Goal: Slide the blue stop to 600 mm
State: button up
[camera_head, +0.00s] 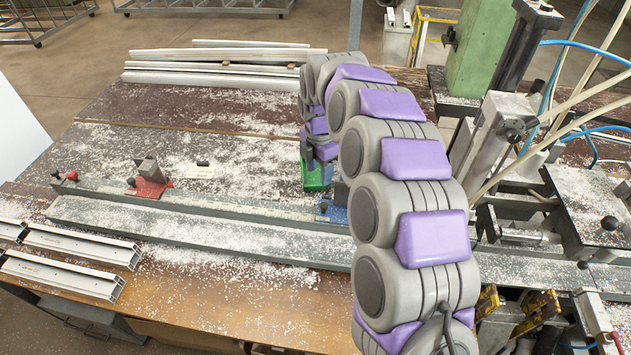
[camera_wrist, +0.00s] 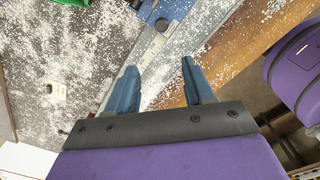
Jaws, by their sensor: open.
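The blue stop (camera_head: 336,209) sits on the long grey rail (camera_head: 230,205), partly hidden behind my arm. In the wrist view the blue stop (camera_wrist: 172,8) shows at the top edge with a dark round knob, cut off by the frame. My gripper (camera_wrist: 158,66) is open and empty. Its two blue-grey fingers point toward the rail, which carries a pale scale strip (camera_wrist: 150,52). The fingers are apart from the stop, which lies beyond their tips. The scale numbers are too small to read. In the head view the fingers cannot be made out clearly.
A red stop (camera_head: 149,187) sits on the rail to the left. White shavings cover the bench. Aluminium profiles (camera_head: 70,262) lie front left. Clamps and hoses crowd the right. The rail between the red and blue stops looks clear.

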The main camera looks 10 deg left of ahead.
notch_tip(320, 180, up, 4)
send_over(323, 204)
jog(key=s+a, duration=0.2)
jog(key=a, duration=0.1)
jog(key=d+f+b, duration=0.1)
jog(key=f, duration=0.5)
jog(key=w+d+f+b, duration=0.1)
jog(key=f, duration=0.5)
jog(key=w+f+b, duration=0.1)
jog(key=f, duration=0.5)
jog(key=shift+d+b, duration=0.4)
jog(key=shift+d, duration=0.1)
jog(key=shift+d, duration=0.15)
jog(key=shift+c, duration=0.9)
grip_shut()
